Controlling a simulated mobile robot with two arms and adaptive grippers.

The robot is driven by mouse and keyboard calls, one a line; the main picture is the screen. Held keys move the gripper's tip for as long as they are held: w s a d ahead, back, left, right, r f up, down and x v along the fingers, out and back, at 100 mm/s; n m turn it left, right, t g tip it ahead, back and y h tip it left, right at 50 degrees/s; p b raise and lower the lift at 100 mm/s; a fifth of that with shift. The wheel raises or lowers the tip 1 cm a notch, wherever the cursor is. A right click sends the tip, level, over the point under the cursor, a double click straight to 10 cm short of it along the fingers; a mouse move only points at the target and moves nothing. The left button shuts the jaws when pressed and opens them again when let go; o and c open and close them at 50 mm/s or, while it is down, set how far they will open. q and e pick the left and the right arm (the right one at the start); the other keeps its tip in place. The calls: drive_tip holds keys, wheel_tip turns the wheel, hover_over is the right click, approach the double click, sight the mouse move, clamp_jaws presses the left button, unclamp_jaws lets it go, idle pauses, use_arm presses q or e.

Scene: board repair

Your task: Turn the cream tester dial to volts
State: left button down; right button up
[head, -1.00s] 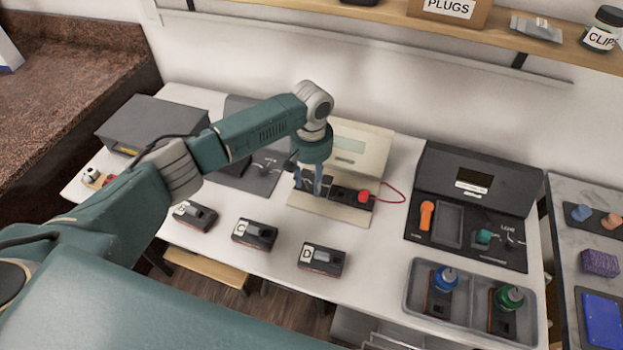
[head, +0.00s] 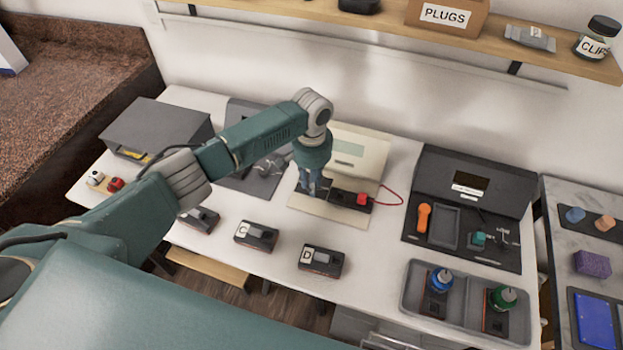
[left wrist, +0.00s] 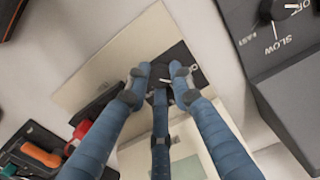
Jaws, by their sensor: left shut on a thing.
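The cream tester (head: 358,143) stands at the back middle of the white bench, with a flat cream base in front and a dark panel on it. My left gripper (head: 311,190) points down onto the left part of that panel. In the left wrist view its blue fingers (left wrist: 161,82) close around the tester dial on the dark panel (left wrist: 185,57). The fingers hide most of the dial, and I cannot read where it points. A red block (head: 362,199) with a red wire sits on the right of the panel. My right gripper is out of view.
Black modules C (head: 257,235) and D (head: 321,260) lie in front of the tester. A dark station with an orange handle (head: 423,217) stands right, behind a grey tray (head: 410,298). A dark dial unit (left wrist: 262,50) is close beside my left gripper.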

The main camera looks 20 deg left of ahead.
use_arm(q)
drive_tip(key=m, duration=0.2)
drive_tip(key=m+p, duration=0.1)
drive_tip(key=m, duration=0.1)
drive_tip(key=shift+w+r+m+p, duration=0.15)
drive_tip(key=shift+r+m+p, duration=0.05)
drive_tip(key=shift+m+p, duration=0.4)
drive_tip(key=shift+m, duration=1.3)
drive_tip(key=c, duration=1.5)
unclamp_jaws()
drive_tip(key=shift+f, duration=0.1)
wheel_tip(320, 180, up, 12)
